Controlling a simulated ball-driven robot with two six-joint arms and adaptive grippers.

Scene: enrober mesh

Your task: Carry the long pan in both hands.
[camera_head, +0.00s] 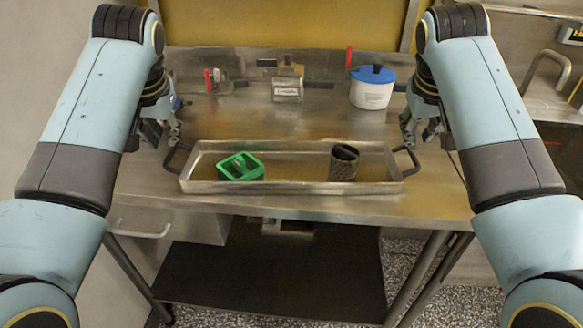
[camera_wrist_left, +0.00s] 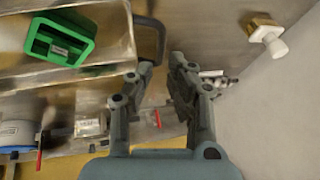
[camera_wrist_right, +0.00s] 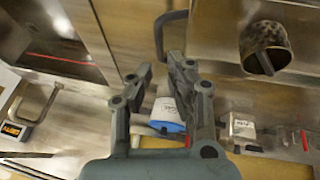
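The long pan (camera_head: 290,187) is a shallow steel tray on the steel table, with a dark loop handle at each end. Inside it are a green square box (camera_head: 241,167) on the left and a dark mesh cylinder (camera_head: 343,163) on the right. My left gripper (camera_head: 160,132) is open just above and left of the left handle (camera_head: 178,158); the left wrist view shows its fingers (camera_wrist_left: 158,68) apart and empty, near that handle. My right gripper (camera_head: 420,132) is above the right handle (camera_head: 407,160); its fingers (camera_wrist_right: 160,62) are apart and empty beside the handle (camera_wrist_right: 170,32).
Behind the pan stand a white pot with blue lid (camera_head: 372,87), a metal block with a label (camera_head: 288,84) and a red-handled clamp-like item (camera_head: 216,80). A steel tap (camera_head: 548,66) is at the far right. The table front strip is clear.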

